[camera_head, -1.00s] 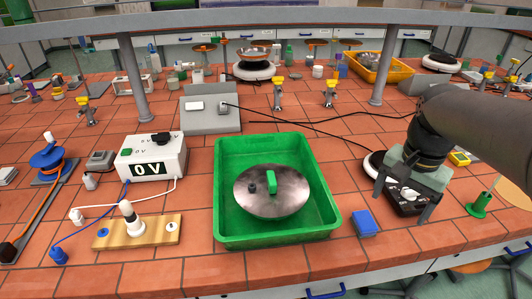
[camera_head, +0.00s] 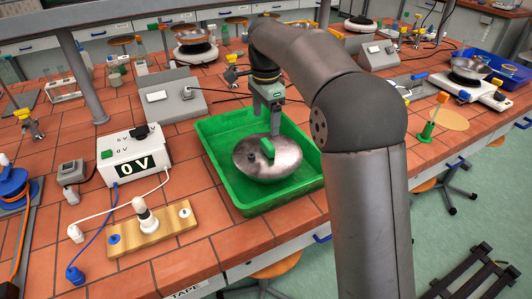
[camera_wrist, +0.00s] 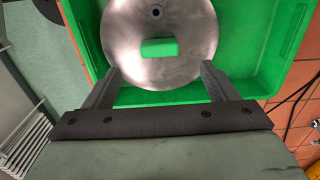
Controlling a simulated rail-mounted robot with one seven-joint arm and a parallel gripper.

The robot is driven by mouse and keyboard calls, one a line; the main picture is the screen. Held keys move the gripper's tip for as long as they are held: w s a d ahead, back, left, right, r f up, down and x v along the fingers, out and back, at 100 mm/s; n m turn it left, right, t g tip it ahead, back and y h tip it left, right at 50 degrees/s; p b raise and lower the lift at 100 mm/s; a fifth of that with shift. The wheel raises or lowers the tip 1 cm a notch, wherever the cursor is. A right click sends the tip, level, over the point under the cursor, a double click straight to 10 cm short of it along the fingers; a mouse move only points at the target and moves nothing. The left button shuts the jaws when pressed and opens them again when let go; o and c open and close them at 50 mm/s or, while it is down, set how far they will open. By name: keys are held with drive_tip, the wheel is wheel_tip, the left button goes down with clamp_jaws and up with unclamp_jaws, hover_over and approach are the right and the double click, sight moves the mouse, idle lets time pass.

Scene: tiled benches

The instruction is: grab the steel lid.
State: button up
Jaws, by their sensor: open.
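The steel lid (camera_head: 246,157) is a round grey disc with a green block handle (camera_head: 268,148) and a small dark knob. It lies inside the green tray (camera_head: 285,201), and nothing is in the jaws. My gripper (camera_head: 266,123) is over the far part of the tray, pointing down, near the lid's back edge. In the wrist view the two fingers (camera_wrist: 160,70) are apart, with the lid (camera_wrist: 190,20) and its handle (camera_wrist: 158,48) ahead, between and beyond the fingertips. My arm hides part of the tray's right side in the head view.
A white 0 V power box (camera_head: 110,172) and a wooden board (camera_head: 172,222) with a bulb stand left of the tray. A grey sloped stand (camera_head: 175,98) is behind it. A blue tray (camera_head: 512,68) and a hotplate (camera_head: 487,93) are at the right. The bench's front edge is close to the tray.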

hover_over(268, 143)
drive_tip(key=f, duration=0.4)
drive_tip(key=shift+s+a+f, duration=0.1)
drive_tip(key=shift+a+f, duration=0.1)
drive_tip(key=shift+a, duration=0.15)
drive_tip(key=shift+d+f+p, duration=0.15)
drive_tip(key=shift+f+p, duration=0.15)
drive_tip(key=shift+f, duration=1)
drive_tip(key=shift+d+f+p, duration=0.15)
drive_tip(key=shift+f+p, duration=0.15)
drive_tip(key=shift+f, duration=1)
drive_tip(key=c, duration=1.1)
